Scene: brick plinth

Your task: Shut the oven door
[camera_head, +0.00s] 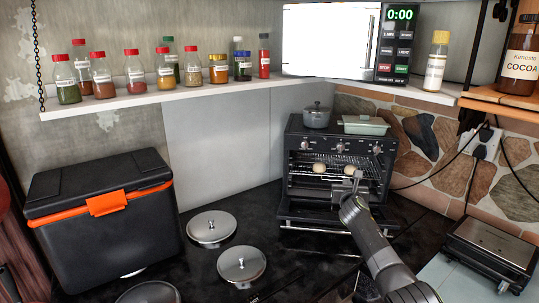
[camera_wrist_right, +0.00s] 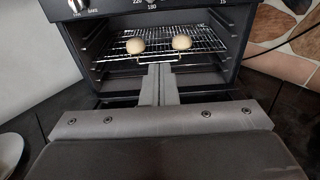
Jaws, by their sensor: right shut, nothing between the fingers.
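The black toaster oven (camera_head: 292,160) stands on the dark counter right of centre. Its door (camera_head: 305,213) is folded down and open at the front. Inside, two pale round items rest on a wire rack (camera_wrist_right: 205,60). My right gripper (camera_head: 354,177) is in front of the oven opening, above the lowered door. In the right wrist view its fingers (camera_wrist_right: 159,70) are together and empty, pointing at the opening just below the rack. I cannot tell whether they touch anything. The gripper body hides much of the door there. My left gripper is not in view.
A grey pot (camera_head: 317,117) and a green dish (camera_head: 364,125) sit on top of the oven. Lids (camera_head: 211,227) lie on the counter to its left, beside a black cooler box (camera_head: 100,225). A black grill (camera_head: 490,250) stands at the right, with cables behind.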

